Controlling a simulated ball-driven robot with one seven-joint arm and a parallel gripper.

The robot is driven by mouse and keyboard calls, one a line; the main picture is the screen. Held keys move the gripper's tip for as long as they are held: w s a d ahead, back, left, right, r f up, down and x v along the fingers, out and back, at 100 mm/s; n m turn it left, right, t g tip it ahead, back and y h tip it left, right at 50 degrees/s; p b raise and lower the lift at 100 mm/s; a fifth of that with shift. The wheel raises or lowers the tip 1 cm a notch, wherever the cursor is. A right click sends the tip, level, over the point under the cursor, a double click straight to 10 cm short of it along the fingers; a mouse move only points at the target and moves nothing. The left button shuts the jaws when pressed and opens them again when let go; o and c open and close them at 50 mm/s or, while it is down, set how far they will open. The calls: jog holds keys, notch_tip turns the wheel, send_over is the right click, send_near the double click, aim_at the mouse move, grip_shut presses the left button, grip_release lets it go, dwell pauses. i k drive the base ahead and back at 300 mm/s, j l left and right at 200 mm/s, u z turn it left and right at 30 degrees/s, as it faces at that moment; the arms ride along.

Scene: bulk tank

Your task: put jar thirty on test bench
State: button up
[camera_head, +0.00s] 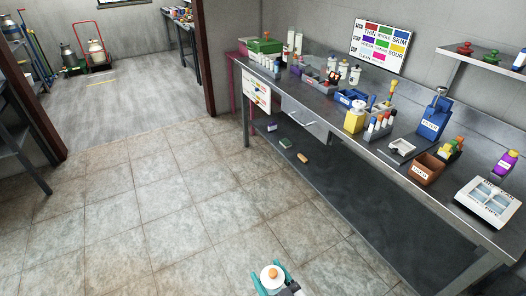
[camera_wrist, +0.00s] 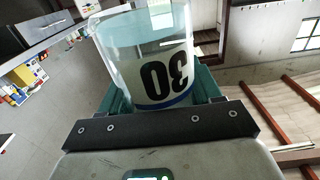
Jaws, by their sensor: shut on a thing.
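Jar thirty (camera_wrist: 150,50) is a clear jar with a white label and a dark "30", upside down in the wrist view. My gripper (camera_wrist: 165,95) has teal fingers on both sides of the jar and is shut on it. In the head view my gripper (camera_head: 272,281) is at the bottom edge, over the tiled floor, with a white and orange top showing between the fingers. The long metal bench (camera_head: 335,128) along the right wall is the likely test bench; no sign naming it is legible. The gripper is apart from it, to its left.
A lower shelf (camera_head: 340,185) runs underneath. The tiled floor (camera_head: 150,210) at left is clear, up to a doorway.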

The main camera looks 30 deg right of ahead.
aim_at(325, 113)
jog(key=i+j+z, duration=0.15)
jog(key=i, duration=0.25)
jog(key=i+j+z, duration=0.15)
jog(key=i, duration=0.25)
jog(key=i+j+z, duration=0.15)
jog(key=i, duration=0.25)
jog(key=i+j+z, duration=0.45)
jog(key=j+z, duration=0.25)
jog(key=i+j+z, duration=0.2)
jog(key=z, duration=0.15)
jog(key=j+z, duration=0.35)
jog(key=j, duration=0.2)
jog(key=i, duration=0.05)
